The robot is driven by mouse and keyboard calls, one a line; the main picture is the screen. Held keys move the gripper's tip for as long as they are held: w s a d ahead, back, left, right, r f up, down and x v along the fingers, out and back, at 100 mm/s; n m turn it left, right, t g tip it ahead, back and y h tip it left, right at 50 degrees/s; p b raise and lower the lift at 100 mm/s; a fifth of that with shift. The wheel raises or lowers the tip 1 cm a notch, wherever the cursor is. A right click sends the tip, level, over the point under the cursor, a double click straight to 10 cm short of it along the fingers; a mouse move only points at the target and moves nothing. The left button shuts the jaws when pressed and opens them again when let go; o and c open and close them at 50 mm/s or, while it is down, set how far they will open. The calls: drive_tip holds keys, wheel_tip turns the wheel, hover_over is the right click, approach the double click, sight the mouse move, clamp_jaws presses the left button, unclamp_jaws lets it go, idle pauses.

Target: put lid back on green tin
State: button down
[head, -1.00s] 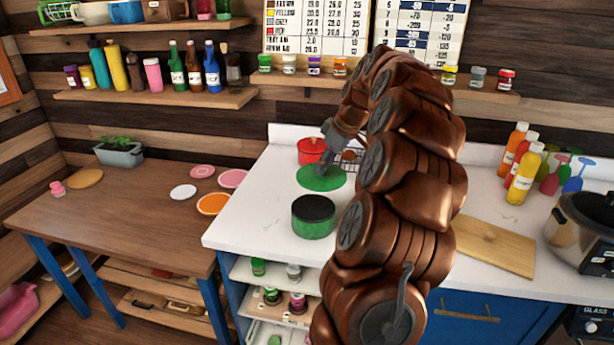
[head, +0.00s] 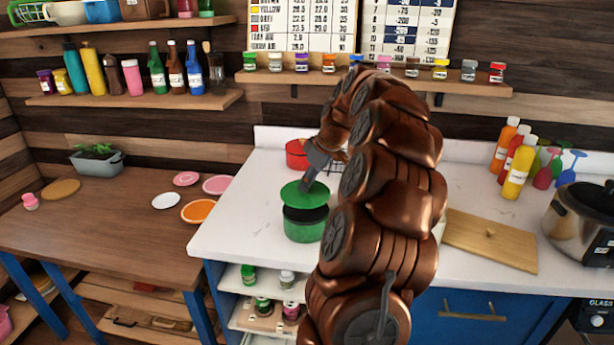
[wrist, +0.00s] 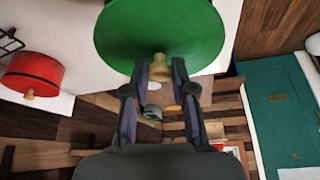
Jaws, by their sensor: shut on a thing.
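The green lid (head: 303,194) is held above the green tin (head: 302,231). The tin stands upright on the white counter near its left edge, and its dark open top shows below the lid's front edge. In the head view the lid overlaps the back part of the opening and looks apart from the rim. My gripper (head: 310,184) is shut on the lid's tan knob, which shows between the fingers in the wrist view (wrist: 160,67). The lid (wrist: 160,28) fills the top of the wrist view. The tin is hidden there.
A red pot (head: 296,154) with a tan knob stands behind on the counter, beside a dark wire rack. A wooden board (head: 490,242) lies to the right of my arm. A wooden table (head: 110,215) with several discs stands left, beyond a gap.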

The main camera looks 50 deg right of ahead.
sight(309, 192)
drive_tip(key=shift+f, duration=0.7)
drive_tip(key=shift+f+b, duration=0.9)
drive_tip(key=shift+f, duration=0.6)
drive_tip(key=shift+s+b, duration=0.1)
drive_tip(key=shift+b, duration=0.8)
idle(0.3)
drive_tip(key=shift+f+b, duration=0.15)
drive_tip(key=shift+b, duration=0.65)
idle(0.9)
idle(0.4)
drive_tip(key=c, duration=0.9)
unclamp_jaws()
drive_tip(key=shift+o, duration=0.6)
drive_tip(key=o, duration=0.4)
